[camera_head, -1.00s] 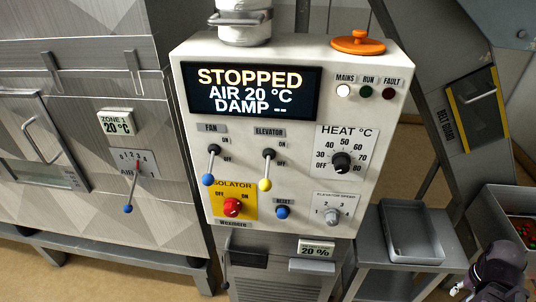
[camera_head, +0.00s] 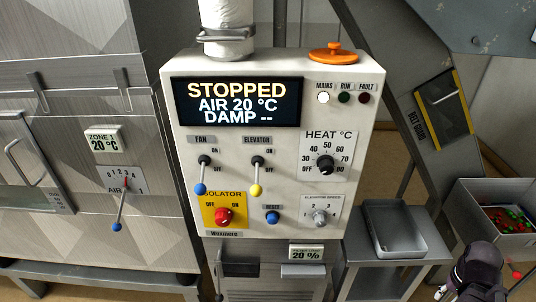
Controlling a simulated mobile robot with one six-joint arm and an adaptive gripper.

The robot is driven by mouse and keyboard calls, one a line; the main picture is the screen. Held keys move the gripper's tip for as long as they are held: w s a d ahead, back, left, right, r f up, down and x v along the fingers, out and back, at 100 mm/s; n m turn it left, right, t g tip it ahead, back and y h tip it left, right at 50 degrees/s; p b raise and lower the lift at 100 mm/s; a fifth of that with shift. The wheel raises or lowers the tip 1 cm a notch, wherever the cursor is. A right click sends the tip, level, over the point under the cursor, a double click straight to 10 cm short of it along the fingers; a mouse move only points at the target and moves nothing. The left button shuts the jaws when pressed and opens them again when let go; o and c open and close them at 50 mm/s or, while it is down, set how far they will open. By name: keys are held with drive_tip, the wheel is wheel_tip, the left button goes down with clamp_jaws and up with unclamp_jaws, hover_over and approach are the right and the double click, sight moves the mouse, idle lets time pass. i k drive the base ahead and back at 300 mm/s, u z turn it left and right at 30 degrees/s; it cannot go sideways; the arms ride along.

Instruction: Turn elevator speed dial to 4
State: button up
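The elevator speed dial (camera_head: 320,217) is a small grey knob at the lower right of the white control box (camera_head: 258,62). Its white plate (camera_head: 309,231) carries the scale numbers; the figures are small, and I cannot tell which one the knob points at. A dark, rounded part of my arm, seemingly the gripper end (camera_head: 475,272), shows at the bottom right corner. It is well to the right of and below the dial, apart from the box. Its fingers cannot be made out clearly.
Above the dial is the black heat knob (camera_head: 325,164); left of it are the blue reset button (camera_head: 272,217) and red isolator knob (camera_head: 223,216). The display (camera_head: 240,102) reads STOPPED. A grey tray (camera_head: 385,232) and a bin (camera_head: 500,222) stand to the right.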

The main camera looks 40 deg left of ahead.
sight(319, 217)
drive_tip(key=u, duration=4.45)
drive_tip(key=i, duration=0.1)
drive_tip(key=z, duration=2.4)
drive_tip(key=k, duration=0.55)
drive_tip(key=z, duration=0.6)
drive_tip(key=i, duration=0.45)
drive_tip(key=u, duration=0.1)
